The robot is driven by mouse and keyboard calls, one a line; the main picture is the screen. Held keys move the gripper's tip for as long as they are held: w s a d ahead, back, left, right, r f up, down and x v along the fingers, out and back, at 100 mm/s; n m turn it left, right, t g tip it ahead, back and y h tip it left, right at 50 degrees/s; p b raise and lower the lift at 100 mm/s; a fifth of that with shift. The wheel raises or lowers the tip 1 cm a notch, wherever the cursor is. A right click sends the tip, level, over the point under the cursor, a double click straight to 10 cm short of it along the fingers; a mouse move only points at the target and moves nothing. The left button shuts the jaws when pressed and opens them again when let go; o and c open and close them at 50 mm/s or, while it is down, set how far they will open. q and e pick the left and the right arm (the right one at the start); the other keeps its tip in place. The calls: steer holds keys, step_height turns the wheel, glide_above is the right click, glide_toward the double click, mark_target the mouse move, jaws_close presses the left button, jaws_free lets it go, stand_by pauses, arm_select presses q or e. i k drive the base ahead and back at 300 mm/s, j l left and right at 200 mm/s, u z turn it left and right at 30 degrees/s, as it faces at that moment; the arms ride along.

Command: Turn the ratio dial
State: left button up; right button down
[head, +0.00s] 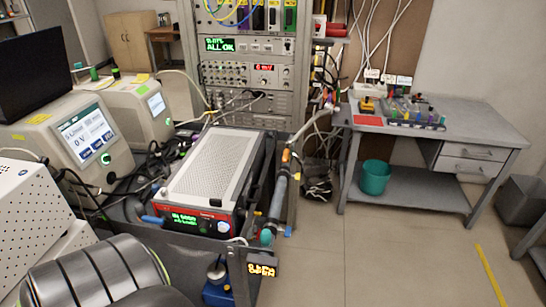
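I cannot pick out a dial marked as the ratio dial; labels are too small to read. A long instrument with a perforated light top and red-edged front (202,217) lies on the dark cart at the centre. Its front has a green-lit display (186,219) and small controls at the right. The rack (247,80) behind carries a panel with several small knobs (222,74) and a red-lit display (264,68). Neither of my grippers is in view, and nothing is seen touching these panels.
Two beige instruments with screens (86,134) stand at left, with cables around them. A ribbed metal cylinder (92,279) fills the lower left. A grey workbench (433,125) with a teal bin (374,177) stands at right. The floor (375,255) at lower right is clear.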

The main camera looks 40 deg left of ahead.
mark_target(241, 213)
steer(key=i, duration=1.95)
